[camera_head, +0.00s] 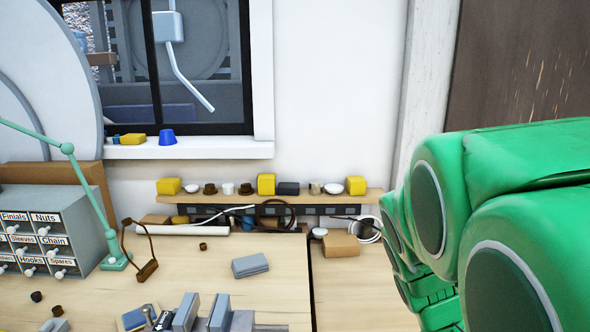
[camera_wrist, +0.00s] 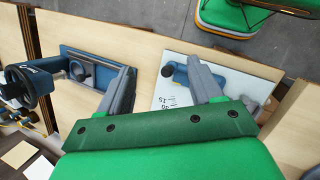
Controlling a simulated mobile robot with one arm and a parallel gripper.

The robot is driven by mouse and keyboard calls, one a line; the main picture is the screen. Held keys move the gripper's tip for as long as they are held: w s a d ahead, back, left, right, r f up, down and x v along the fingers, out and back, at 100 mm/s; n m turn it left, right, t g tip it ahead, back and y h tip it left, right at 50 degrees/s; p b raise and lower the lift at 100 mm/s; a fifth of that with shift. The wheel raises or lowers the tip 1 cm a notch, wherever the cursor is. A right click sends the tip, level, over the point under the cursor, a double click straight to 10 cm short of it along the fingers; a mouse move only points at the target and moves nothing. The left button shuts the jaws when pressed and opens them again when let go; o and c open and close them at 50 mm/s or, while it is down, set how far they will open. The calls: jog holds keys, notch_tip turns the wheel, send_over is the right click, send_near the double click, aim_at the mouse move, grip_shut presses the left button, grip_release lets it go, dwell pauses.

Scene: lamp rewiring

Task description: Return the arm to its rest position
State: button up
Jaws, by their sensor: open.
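My green arm (camera_head: 480,220) fills the right side of the head view, in front of the wall and the right end of the bench. My gripper (camera_wrist: 163,78) shows in the wrist view, with its two grey fingers spread wide apart and nothing held between them. Below the fingers lies the wooden bench top (camera_wrist: 140,50) with a white sheet (camera_wrist: 172,90) bearing some writing. A blue device (camera_wrist: 90,65) lies behind the left finger, and a blue part (camera_wrist: 235,80) shows by the right finger. I cannot make out the gripper in the head view.
A grey drawer cabinet (camera_head: 50,228) and a green lamp arm (camera_head: 90,185) stand at the left. A shelf (camera_head: 330,198) with small parts runs along the wall. Grey vise-like blocks (camera_head: 205,314) stand at the front edge. The bench middle (camera_head: 215,278) is mostly clear.

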jog(key=s+a+r+m+y, duration=0.1)
jog(key=s+a+m+y, duration=0.2)
jog(key=s+a, duration=0.7)
jog(key=shift+a+m+t+y, duration=0.3)
jog(key=shift+a+m+y, duration=0.1)
jog(key=shift+a+y, duration=0.25)
jog(key=shift+s, duration=0.1)
